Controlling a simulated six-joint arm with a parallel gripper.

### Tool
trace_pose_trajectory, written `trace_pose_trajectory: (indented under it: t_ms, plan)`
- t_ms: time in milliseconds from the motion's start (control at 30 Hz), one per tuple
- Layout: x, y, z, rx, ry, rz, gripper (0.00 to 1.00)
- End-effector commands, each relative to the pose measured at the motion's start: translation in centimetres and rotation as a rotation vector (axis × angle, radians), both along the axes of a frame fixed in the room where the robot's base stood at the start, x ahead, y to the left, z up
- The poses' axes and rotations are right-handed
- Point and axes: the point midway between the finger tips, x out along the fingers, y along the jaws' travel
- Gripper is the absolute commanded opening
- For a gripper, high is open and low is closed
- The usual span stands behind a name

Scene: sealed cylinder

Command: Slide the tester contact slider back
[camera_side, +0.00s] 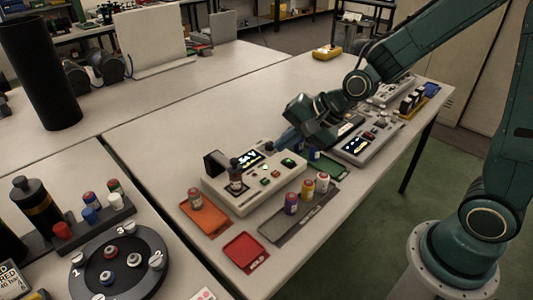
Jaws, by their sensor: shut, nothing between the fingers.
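The tester (256,179) is a pale box with a lit display (250,159) and several small coloured buttons, standing near the front of the middle table. A small cylinder (236,183) stands at its left end. A dark upright part (215,161) beside that cylinder may belong to the contact slider; I cannot tell its exact position or whether it touches the cylinder. My gripper (281,143) is shut and empty, pointing down-left just behind the tester's right end. Its fingertips are small and partly lost against the dark wrist, and I cannot tell whether they touch the tester.
A grey tray (285,236) with several cylinders lies in front of the tester. An orange tray (212,219) with one cylinder and an empty red tray (246,252) lie nearby. A second device (366,141) stands to the right.

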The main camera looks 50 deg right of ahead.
Motion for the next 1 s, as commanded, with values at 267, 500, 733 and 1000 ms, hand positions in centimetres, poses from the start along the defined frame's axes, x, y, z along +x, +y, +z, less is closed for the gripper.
trace_pose_trajectory:
  t_ms: [267,500,733,1000]
  plan:
    - [1.5,0.9,-2.2,0.001,0.003,0.003,0.00]
    - [2.9,1.6,-4.0,0.000,0.003,0.001,0.00]
    - [4.3,2.3,-5.7,0.001,0.002,0.001,0.00]
    - [6.9,3.6,-6.3,0.000,-0.001,0.002,0.00]
